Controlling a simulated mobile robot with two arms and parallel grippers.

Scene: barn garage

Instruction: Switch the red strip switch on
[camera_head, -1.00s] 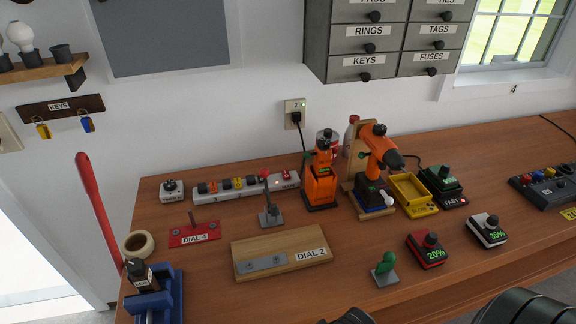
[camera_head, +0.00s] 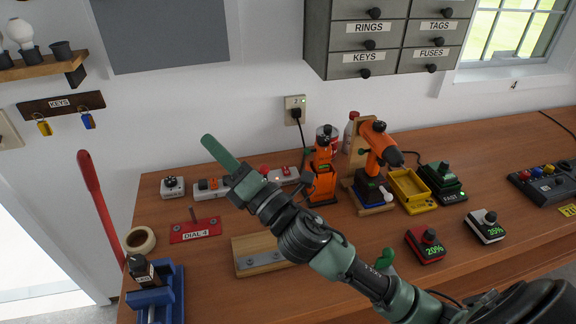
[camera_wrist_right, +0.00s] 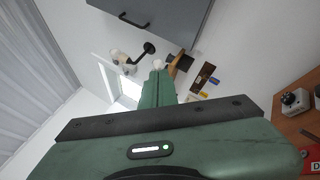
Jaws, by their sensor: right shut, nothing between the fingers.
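The white power strip (camera_head: 206,195) lies along the back of the bench against the wall. Near its left end an orange-red switch (camera_head: 213,183) shows, and a red part (camera_head: 285,169) shows at its right end. The middle of the strip is hidden behind my right gripper (camera_head: 207,141). That gripper is shut and empty, its green fingers pointing up and left above the strip, apart from it. In the right wrist view the closed fingers (camera_wrist_right: 158,80) point toward the wall and shelf. I cannot tell the switch positions. My left gripper is not in view.
A small white dial box (camera_head: 172,188) stands left of the strip. The red DIAL 4 plate (camera_head: 195,231) lies in front. An orange tool (camera_head: 321,180) and orange drill (camera_head: 378,150) stand right. A wooden board (camera_head: 257,265) is partly under my arm.

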